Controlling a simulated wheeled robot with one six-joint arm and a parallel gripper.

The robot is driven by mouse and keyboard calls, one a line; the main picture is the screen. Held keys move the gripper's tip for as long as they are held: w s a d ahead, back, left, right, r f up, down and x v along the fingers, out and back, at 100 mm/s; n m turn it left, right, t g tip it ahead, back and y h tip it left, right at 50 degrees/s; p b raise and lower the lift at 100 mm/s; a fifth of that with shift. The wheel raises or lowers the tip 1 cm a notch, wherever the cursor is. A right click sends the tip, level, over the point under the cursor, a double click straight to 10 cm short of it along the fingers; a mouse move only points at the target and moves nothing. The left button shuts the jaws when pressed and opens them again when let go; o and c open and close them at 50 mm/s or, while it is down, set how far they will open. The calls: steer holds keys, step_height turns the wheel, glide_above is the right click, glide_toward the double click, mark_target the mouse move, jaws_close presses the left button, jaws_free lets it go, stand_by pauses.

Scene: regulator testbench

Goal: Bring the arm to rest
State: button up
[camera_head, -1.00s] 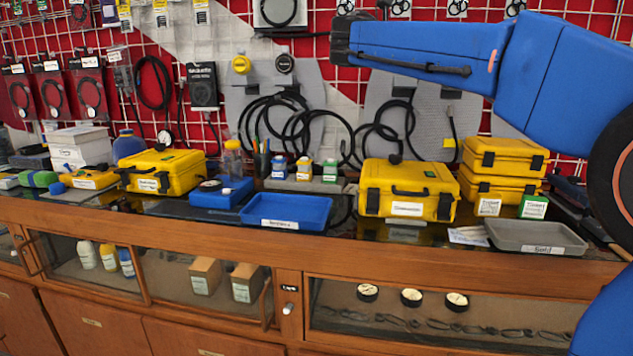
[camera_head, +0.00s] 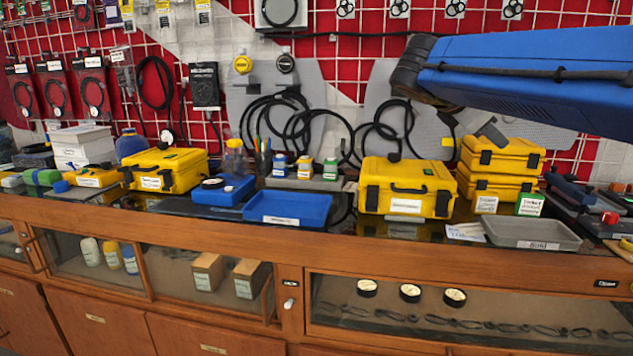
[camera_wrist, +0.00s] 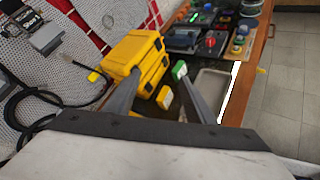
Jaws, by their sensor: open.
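My arm enters the head view from the upper right as a blue link, with a dark wrist joint at its left end. My gripper (camera_head: 490,128) hangs below that link, small and partly hidden, in front of the pegboard and above the yellow cases. In the wrist view my gripper (camera_wrist: 158,72) shows two grey fingers spread apart with nothing held between them. Beyond the fingers stand the stacked yellow cases (camera_wrist: 133,52). These cases also show in the head view (camera_head: 499,157).
The bench bears a large yellow case (camera_head: 407,190), a blue tray (camera_head: 288,210) and a grey tray (camera_head: 530,235). Red and green items crowd the right end. Cables hang on the pegboard behind. The grey floor (camera_wrist: 290,70) is clear beside the bench.

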steer(key=s+a+f+m+y, duration=0.2)
steer(key=s+f+m, duration=0.4)
steer(key=s+f, duration=0.3)
steer(key=s+a+f+m+g+y, duration=0.1)
steer(key=s+a+f+m+y, duration=0.2)
steer(key=s+f, duration=0.6)
steer(key=s+a+f+m+y, duration=0.2)
steer(key=s+f+m+y, duration=0.4)
steer(key=f, duration=1.1)
steer(key=s+m, duration=0.3)
steer(key=s, duration=0.1)
steer(key=shift+a+f+g, duration=0.3)
